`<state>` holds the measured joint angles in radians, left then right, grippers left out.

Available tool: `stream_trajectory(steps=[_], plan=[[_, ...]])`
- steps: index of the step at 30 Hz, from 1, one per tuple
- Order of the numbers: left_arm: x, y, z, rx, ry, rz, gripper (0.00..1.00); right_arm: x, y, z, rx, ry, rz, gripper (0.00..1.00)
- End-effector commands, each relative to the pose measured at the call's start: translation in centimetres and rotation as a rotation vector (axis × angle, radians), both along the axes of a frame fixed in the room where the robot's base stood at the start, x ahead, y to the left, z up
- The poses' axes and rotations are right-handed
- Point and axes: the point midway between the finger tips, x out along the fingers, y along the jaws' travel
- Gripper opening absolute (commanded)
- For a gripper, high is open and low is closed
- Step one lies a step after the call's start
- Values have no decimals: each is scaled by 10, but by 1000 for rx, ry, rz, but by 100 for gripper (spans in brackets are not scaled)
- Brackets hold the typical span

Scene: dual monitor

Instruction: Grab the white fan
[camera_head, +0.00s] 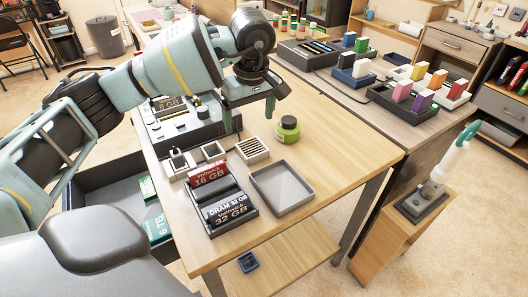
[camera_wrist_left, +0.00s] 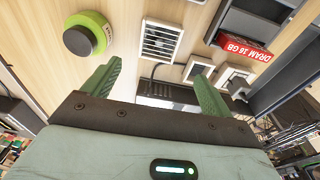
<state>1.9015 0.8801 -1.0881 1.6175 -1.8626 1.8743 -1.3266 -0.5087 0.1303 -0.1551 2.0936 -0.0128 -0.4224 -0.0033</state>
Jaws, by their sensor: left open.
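The white fan (camera_head: 252,150) is a small square white piece with a slatted face, lying on the wooden table. It also shows in the left wrist view (camera_wrist_left: 160,40), just beyond and between the fingertips. My left gripper (camera_head: 249,122) is open, fingers pointing down, above the table close to the fan and apart from it. Its two green fingers also show in the left wrist view (camera_wrist_left: 158,72), with nothing held between them. My right gripper is not in view.
A green jar (camera_head: 287,130) stands right of the fan. An empty grey tray (camera_head: 283,188) lies in front. Small white square parts (camera_head: 213,151) sit left, with a holder of DRAM modules (camera_head: 229,209) in front of them. The table's right side is clear.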

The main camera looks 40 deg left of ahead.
Motion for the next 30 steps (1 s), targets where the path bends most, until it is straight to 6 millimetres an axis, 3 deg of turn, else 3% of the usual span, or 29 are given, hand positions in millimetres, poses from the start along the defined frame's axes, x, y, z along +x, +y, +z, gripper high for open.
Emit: stream_trajectory(steps=[2,8,18,25,30], plan=[[0,0,-11,0,7,0,85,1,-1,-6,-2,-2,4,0],[0,0,-12,-1,6,0,85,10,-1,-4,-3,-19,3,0],[1,2,-37,-1,7,1,85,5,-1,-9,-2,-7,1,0],[1,1,-42,-2,6,0,85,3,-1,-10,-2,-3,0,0],[-2,-2,-62,-1,10,0,85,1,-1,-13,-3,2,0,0]])
